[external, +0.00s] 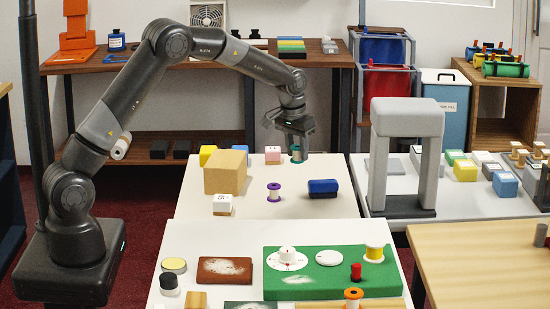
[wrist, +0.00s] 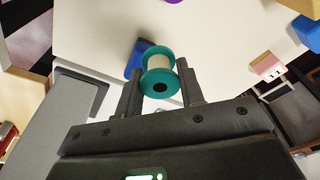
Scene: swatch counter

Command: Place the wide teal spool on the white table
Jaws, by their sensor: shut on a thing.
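The wide teal spool (external: 297,156) has teal flanges and a pale winding. My gripper (external: 295,128) points down at the far right edge of the middle white table (external: 300,215) and is shut on the spool. In the wrist view the spool (wrist: 158,60) sits between the two fingers, with one teal flange facing the camera. The white table (wrist: 215,45) shows beyond it. I cannot tell whether the spool touches the table or hangs just above it.
A pink block (external: 272,155) stands left of the spool. A grey arch (external: 405,115) rises to the right. Bare tabletop lies between these things.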

